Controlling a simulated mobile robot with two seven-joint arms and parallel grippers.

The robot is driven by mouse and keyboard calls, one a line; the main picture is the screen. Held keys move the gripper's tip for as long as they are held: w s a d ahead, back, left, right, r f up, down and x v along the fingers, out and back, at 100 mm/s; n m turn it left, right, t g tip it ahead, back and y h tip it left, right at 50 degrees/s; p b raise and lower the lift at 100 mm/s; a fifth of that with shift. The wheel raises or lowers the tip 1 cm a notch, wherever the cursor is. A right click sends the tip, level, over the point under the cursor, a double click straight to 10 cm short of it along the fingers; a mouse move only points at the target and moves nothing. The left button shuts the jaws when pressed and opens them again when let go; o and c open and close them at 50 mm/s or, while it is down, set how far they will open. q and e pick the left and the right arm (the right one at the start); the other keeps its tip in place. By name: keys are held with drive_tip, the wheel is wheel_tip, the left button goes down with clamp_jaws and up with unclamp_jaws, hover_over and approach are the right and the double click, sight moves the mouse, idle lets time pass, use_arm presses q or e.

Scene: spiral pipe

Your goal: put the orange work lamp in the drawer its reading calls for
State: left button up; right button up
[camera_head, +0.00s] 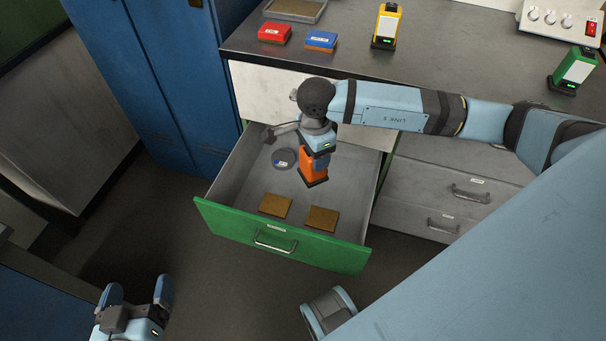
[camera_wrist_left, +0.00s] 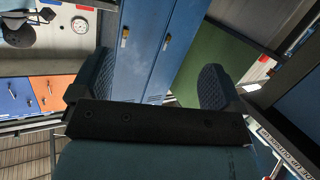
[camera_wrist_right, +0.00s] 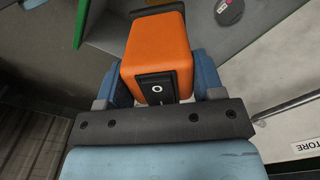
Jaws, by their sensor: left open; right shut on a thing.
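The orange work lamp (camera_head: 313,165) is held in my right gripper (camera_head: 318,145), over the inside of an open drawer with a green front (camera_head: 280,236). In the right wrist view the orange lamp (camera_wrist_right: 158,50) sits between the two fingers, with a black switch marked O facing the camera. I cannot tell whether it touches the drawer floor. The drawer also holds two brown blocks (camera_head: 275,205) and a dark round disc (camera_head: 284,159) with a small label. My left gripper (camera_head: 137,292) is open and empty at the lower left, away from the drawer.
On the grey worktop (camera_head: 430,75) stand a red box (camera_head: 274,33), a blue box (camera_head: 321,41), a yellow lamp (camera_head: 387,26), a green lamp (camera_head: 574,70) and a switch panel (camera_head: 560,18). Closed grey drawers (camera_head: 455,185) are to the right. A blue locker (camera_head: 150,80) stands left.

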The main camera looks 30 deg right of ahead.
drive_tip(key=s+d+f+m+b, duration=0.3)
drive_tip(key=f+m+b, duration=0.25)
drive_tip(key=f, duration=0.75)
drive_tip(key=s+d+f+m+b, duration=0.25)
drive_tip(key=f+m+b, duration=0.35)
drive_tip(key=f, duration=0.6)
drive_tip(key=shift+m, duration=0.95)
drive_tip(key=w+f+b, duration=0.1)
drive_tip(key=w+b, duration=0.1)
drive_tip(key=w, duration=0.3)
drive_tip(key=w+f+b, duration=0.2)
drive_tip(key=w+b, duration=0.1)
drive_tip(key=w, duration=0.3)
drive_tip(key=w+a+f+b, duration=0.1)
drive_tip(key=w+b, duration=0.1)
drive_tip(key=w, duration=0.4)
drive_tip(key=shift+w+f+b, duration=0.1)
drive_tip(key=shift+f+b, duration=0.1)
drive_tip(key=shift+b, duration=0.1)
drive_tip(key=shift+r, duration=0.15)
drive_tip(key=shift+f, duration=0.2)
drive_tip(key=o, duration=1.1)
use_arm(q)
drive_tip(key=f+m+h, duration=0.1)
drive_tip(key=w+f+m+t+h, duration=0.1)
drive_tip(key=f+m, duration=0.1)
drive_tip(key=d+f+m+t+h, duration=0.1)
drive_tip(key=shift+w+d+f, duration=0.1)
drive_tip(key=shift+w+f, duration=0.05)
drive_tip(key=shift+w, duration=0.15)
